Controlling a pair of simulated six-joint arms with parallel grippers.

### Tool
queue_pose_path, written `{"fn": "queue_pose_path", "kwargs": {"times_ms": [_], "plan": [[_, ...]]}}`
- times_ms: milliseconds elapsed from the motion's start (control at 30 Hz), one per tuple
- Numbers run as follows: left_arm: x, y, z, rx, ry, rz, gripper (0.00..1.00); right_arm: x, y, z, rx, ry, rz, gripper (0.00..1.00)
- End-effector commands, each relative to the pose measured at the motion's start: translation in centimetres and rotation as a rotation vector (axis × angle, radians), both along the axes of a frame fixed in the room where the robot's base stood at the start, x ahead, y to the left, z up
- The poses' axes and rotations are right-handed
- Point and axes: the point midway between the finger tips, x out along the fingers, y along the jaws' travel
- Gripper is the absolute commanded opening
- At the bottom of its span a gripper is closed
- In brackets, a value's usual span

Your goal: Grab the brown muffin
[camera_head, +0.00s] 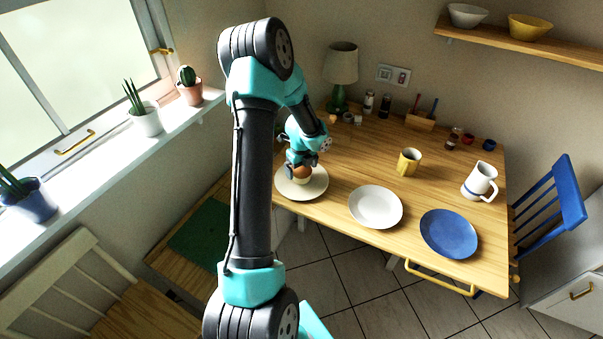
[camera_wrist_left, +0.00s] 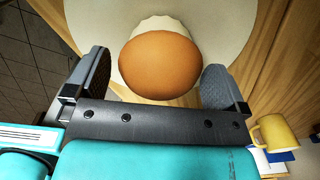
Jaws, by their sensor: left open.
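The brown muffin (camera_head: 302,173) sits on a cream plate (camera_head: 313,191) at the left end of the wooden table. In the left wrist view, the muffin's rounded brown top (camera_wrist_left: 160,65) and pale pleated wrapper (camera_wrist_left: 158,24) show. My left gripper (camera_head: 299,166) is right at the muffin, above the plate. In the left wrist view, the two fingers of my left gripper (camera_wrist_left: 158,80) are apart, one on each side of the muffin, with a gap on both sides. My right gripper is not in view.
A white plate (camera_head: 375,206) and a blue plate (camera_head: 449,232) lie along the table's front edge. A yellow mug (camera_head: 408,162) and a white jug (camera_head: 479,181) stand farther right. A lamp (camera_head: 340,70) stands at the back left. The table's middle is clear.

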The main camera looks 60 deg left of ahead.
Motion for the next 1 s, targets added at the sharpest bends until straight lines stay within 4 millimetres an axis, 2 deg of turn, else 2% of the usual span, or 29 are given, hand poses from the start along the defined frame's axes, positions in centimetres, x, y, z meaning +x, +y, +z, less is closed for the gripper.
{"fn": "queue_pose_path", "kwargs": {"times_ms": [33,200,700,767,1000], "plan": [[0.0,-0.1,-0.9,-0.002,0.003,-0.001,1.00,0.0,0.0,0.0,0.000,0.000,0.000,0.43],[0.0,0.0,-2.6,-0.001,0.002,0.000,1.00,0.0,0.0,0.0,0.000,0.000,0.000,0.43],[0.0,0.0,-2.8,0.000,0.000,0.000,1.00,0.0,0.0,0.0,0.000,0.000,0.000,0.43],[0.0,0.0,-2.8,0.000,0.000,0.000,0.96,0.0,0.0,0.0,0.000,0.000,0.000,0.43],[0.0,0.0,-2.8,0.000,0.000,0.000,0.73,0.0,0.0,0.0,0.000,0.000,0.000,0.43]]}}
